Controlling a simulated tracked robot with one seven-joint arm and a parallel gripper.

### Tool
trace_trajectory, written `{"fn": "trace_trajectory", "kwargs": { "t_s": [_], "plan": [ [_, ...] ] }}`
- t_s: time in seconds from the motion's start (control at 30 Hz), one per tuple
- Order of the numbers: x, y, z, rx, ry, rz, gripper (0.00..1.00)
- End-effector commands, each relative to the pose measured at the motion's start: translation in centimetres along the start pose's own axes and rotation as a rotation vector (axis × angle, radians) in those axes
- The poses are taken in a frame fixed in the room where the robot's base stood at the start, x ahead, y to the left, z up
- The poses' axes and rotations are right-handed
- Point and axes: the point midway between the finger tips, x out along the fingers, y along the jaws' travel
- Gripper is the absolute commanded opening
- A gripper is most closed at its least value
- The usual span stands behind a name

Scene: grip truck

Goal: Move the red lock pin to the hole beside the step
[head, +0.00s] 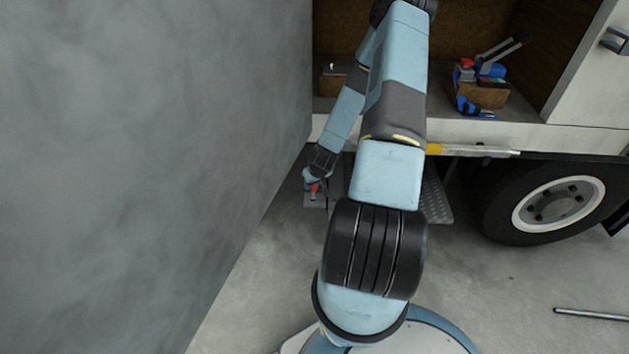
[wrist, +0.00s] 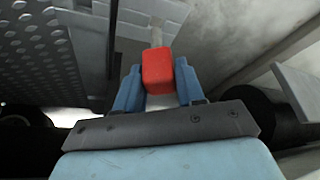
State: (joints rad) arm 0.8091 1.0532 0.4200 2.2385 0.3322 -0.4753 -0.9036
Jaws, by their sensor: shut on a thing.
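The red lock pin (wrist: 157,72) has a red block head and a pale metal shaft (wrist: 156,32) in the wrist view. My gripper (wrist: 157,84) is shut on the red head, one blue finger on each side. In the head view the red of the pin (head: 315,188) shows small at my gripper (head: 313,182), low beside the truck and close to the grey wall. The shaft's far end meets or overlaps a grey plate (wrist: 172,12); I cannot tell whether it is in a hole.
The grey wall (head: 150,150) stands close on the left. The truck's step (head: 436,195) is partly behind my arm. A wheel (head: 553,204) is to the right. A wooden box with tools (head: 484,94) sits in the open bay. A metal bar (head: 592,314) lies on the floor.

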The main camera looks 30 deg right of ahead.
Motion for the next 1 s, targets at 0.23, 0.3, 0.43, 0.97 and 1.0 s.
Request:
{"fn": "trace_trajectory", "kwargs": {
  "t_s": [0.23,0.3,0.43,0.97,1.0],
  "plan": [
    [1.4,-0.3,0.6,-0.002,-0.001,-0.004,0.06],
    [1.7,-0.3,0.7,-0.003,-0.001,-0.004,0.06],
    [2.4,-0.3,0.9,-0.005,0.0,-0.002,0.06],
    [4.8,-0.3,1.9,-0.005,-0.001,-0.003,0.06],
    [4.9,-0.3,2.0,-0.005,-0.001,-0.002,0.06]
  ]
}}
